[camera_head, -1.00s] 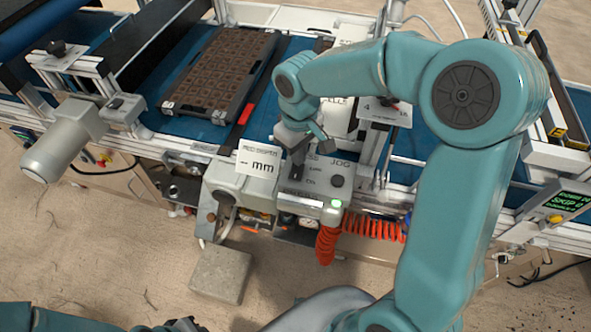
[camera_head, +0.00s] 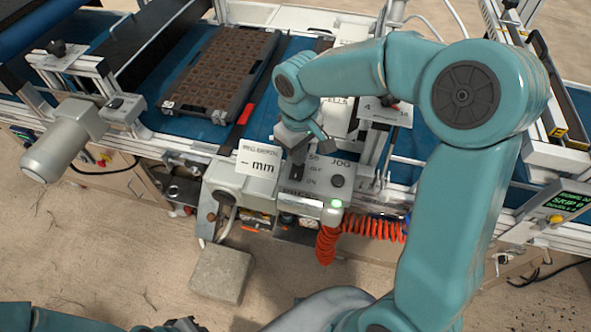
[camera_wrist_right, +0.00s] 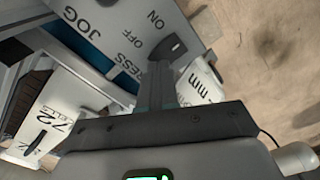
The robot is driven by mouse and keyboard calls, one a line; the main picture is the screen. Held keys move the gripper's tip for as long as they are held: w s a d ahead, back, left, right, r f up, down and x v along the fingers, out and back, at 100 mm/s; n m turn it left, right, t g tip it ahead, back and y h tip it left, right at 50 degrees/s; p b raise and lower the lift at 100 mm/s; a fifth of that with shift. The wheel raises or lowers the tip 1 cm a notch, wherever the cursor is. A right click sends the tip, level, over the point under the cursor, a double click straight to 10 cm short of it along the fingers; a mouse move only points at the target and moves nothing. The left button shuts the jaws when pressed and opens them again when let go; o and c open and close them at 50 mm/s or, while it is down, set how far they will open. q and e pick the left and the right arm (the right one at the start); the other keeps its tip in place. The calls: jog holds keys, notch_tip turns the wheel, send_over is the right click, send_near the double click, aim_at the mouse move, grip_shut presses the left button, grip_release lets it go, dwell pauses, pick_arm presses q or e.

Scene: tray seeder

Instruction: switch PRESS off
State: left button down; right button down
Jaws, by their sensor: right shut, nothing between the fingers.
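The grey control box (camera_head: 318,204) stands at the front of the machine, with a PRESS panel lettered ON and OFF. In the right wrist view, a dark switch (camera_wrist_right: 168,47) sits on this panel (camera_wrist_right: 118,22) near the ON and OFF lettering. My right gripper (camera_head: 297,170) points down at the panel, shut and empty. In the right wrist view its fingertips (camera_wrist_right: 161,66) are at or just short of the switch; I cannot tell whether they touch it. The switch position is unclear. Part of my left gripper (camera_head: 183,324) shows at the bottom edge; its jaws are hidden.
A white mm label box (camera_head: 258,162) stands close on the left. A dark seed tray (camera_head: 262,70) lies on the blue belt behind. Orange coiled hose (camera_head: 327,245) hangs below.

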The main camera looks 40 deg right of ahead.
jog(key=shift+f+b, duration=0.8)
jog(key=shift+f, duration=0.2)
dwell(0.3)
jog(key=shift+r+p, duration=0.55)
notch_tip(320, 180, up, 6)
jog(key=p, duration=0.4)
jog(key=shift+p, duration=0.35)
